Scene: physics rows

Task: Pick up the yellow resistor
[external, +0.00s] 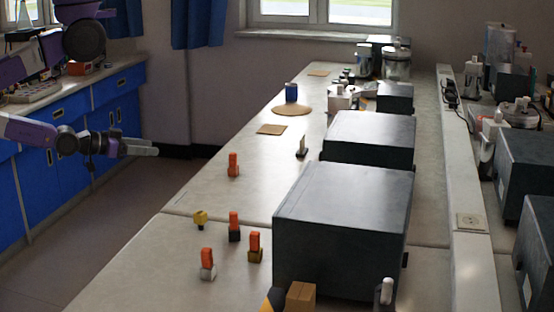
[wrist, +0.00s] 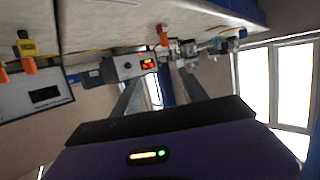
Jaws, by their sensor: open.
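A small yellow piece (external: 200,217) with a dark foot stands on the bench near its left edge in the external view; it looks like the yellow resistor. My gripper (external: 150,151) is to the left of the bench, in the air above the floor, pointing right, empty and well apart from the piece. In the wrist view the picture is turned over, and the open fingers of my gripper (wrist: 160,88) reach up the middle. A yellow block (wrist: 27,47) shows at the left there, touching an orange part; I cannot tell whether it is the same piece.
Several orange pieces on bases, such as the orange piece (external: 234,225), stand close to the yellow one. Large dark boxes (external: 340,225) fill the bench's right side. A blue can (external: 291,92) stands farther back. Open floor lies left of the bench (external: 160,275).

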